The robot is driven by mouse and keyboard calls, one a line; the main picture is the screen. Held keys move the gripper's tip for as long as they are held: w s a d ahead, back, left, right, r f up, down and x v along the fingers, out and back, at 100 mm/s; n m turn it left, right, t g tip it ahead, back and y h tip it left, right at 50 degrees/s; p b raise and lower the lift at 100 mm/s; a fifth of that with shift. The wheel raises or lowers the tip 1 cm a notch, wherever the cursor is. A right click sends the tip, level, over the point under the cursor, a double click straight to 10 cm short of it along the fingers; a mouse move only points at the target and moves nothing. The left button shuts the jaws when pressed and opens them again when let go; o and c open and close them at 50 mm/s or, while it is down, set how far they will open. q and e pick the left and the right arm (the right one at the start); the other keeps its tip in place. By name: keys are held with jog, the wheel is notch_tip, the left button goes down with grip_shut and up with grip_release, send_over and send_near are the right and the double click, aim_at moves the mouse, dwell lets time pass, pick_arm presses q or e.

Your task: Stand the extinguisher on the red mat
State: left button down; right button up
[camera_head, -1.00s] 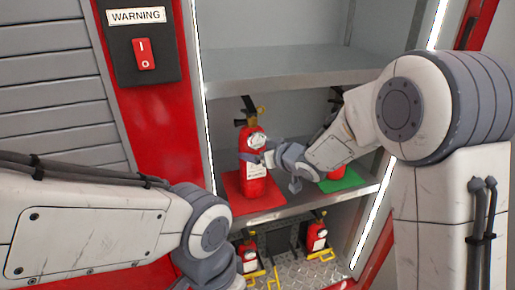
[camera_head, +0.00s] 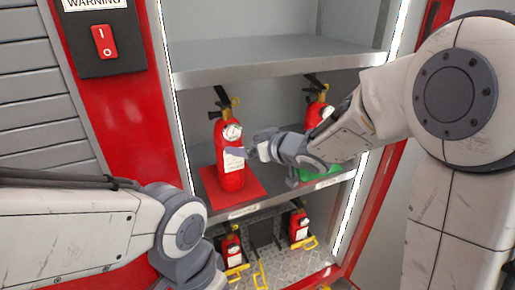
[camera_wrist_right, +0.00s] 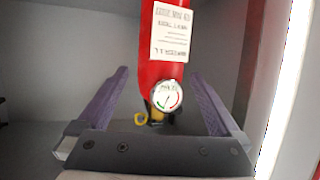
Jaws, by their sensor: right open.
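A red extinguisher (camera_head: 229,170) with a black and yellow top, a gauge and a white label stands upright on the red mat (camera_head: 254,188) on the middle shelf. My right gripper (camera_head: 240,152) is at its right side, open, with one finger reaching across the front of the body. In the right wrist view the extinguisher (camera_wrist_right: 160,75) appears upside down between the two spread purple fingers, with visible gaps on both sides. My left arm comes in from the left, but its gripper is out of view.
A second extinguisher (camera_head: 315,112) stands at the right, near a green mat (camera_head: 325,172) partly hidden by my right arm. An upper shelf (camera_head: 270,57) lies above. Smaller extinguishers (camera_head: 232,247) stand below with yellow brackets. A red switch (camera_head: 104,42) is on the left panel.

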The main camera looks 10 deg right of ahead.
jog(key=v, duration=0.5)
jog(key=s+f+g+h, duration=0.3)
jog(key=s+f+g, duration=0.2)
jog(key=s, duration=1)
jog(key=s+a+f+g+h, duration=0.1)
jog(key=s+f+g+h, duration=0.2)
jog(key=s, duration=1.2)
notch_tip(320, 180, down, 4)
jog(key=g, duration=0.3)
jog(key=shift+a+n, duration=0.15)
jog(key=shift+n, duration=0.15)
jog(key=shift+r, duration=0.1)
